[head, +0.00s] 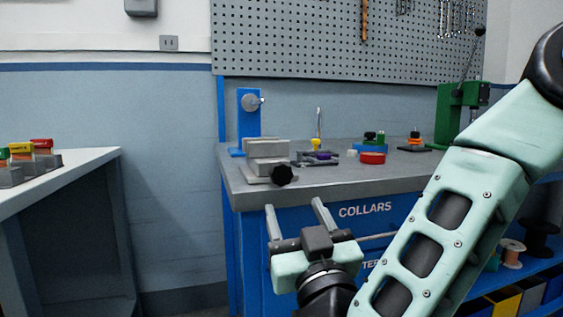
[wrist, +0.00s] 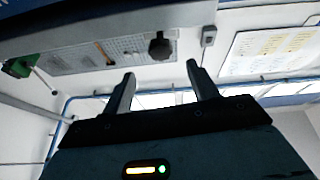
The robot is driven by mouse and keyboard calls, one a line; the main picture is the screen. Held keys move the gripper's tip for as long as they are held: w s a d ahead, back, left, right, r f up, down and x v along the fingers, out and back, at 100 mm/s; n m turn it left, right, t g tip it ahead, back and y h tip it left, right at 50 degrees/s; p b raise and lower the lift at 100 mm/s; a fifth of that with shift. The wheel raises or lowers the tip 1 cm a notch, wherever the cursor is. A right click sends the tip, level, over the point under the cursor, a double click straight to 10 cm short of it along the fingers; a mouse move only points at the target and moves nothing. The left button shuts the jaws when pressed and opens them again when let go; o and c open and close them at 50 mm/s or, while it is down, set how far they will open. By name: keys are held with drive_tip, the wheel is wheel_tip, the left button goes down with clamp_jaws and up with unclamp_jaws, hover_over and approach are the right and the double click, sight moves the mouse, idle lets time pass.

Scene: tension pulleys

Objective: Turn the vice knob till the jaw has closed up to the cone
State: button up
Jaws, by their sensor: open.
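The vice (head: 266,153) is a grey block with jaws at the front left corner of the workbench. Its black lobed knob (head: 282,174) faces out over the front edge, and it also shows in the wrist view (wrist: 159,47), above and between my fingertips. My gripper (head: 296,212) is open and empty, below and in front of the knob and apart from it. In the wrist view its two fingers (wrist: 158,82) point up toward the bench edge. I cannot make out the cone at the vice jaws in either view.
The workbench top (head: 330,180) carries a blue stand (head: 248,122), a red ring (head: 372,158), small parts and a green press (head: 458,108). Blue drawers (head: 355,225) lie below. A side table (head: 75,175) stands at the left, with open floor between.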

sight(282, 178)
drive_tip(key=p+x, duration=0.3)
drive_tip(key=x, duration=0.7)
drive_tip(key=shift+w, duration=0.15)
drive_tip(key=c, duration=1)
